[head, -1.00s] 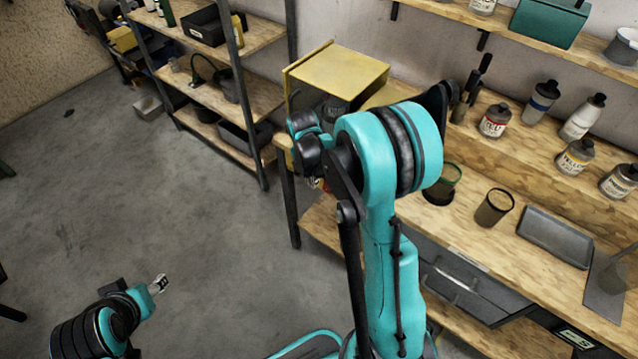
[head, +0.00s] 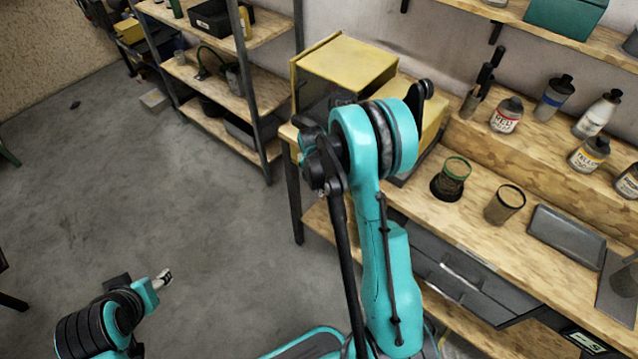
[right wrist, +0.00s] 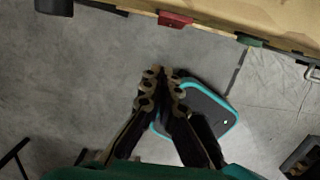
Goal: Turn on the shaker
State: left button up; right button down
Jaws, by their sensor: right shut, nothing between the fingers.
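The shaker appears to be the yellow box-shaped machine (head: 345,62) with a dark front at the workbench's left end. My right arm stands in front of it and hides part of its front and lower side. In the right wrist view my right gripper (right wrist: 161,74) is shut and empty, its fingertips together over the floor. A red part (right wrist: 175,20) and a green part (right wrist: 249,40) sit along a tan edge above the fingertips, apart from them. My left arm is at the lower left of the head view; its small end does not show finger state.
The wooden bench (head: 470,220) carries a green-rimmed cup (head: 453,178), a brown cup (head: 505,204) and a grey tray (head: 567,238). Several bottles stand on the raised ledge behind. A shelf rack (head: 262,120) stands left of the bench. The grey floor (head: 170,200) at left is mostly clear.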

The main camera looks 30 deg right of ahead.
jog(key=shift+w+d+f+b, duration=0.1)
jog(key=shift+w+d+f, duration=0.15)
jog(key=shift+d, duration=0.4)
jog(key=shift+w+d+f+b, duration=0.1)
jog(key=shift+w+d, duration=0.2)
jog(key=shift+d, duration=0.3)
jog(key=shift+w+d+f+b, duration=0.1)
jog(key=shift+w+d+f, duration=0.15)
jog(key=shift+d, duration=0.4)
jog(key=shift+r, duration=0.1)
jog(key=shift+w+d+b, duration=0.1)
jog(key=shift+d+b, duration=0.15)
jog(key=shift+b, duration=0.1)
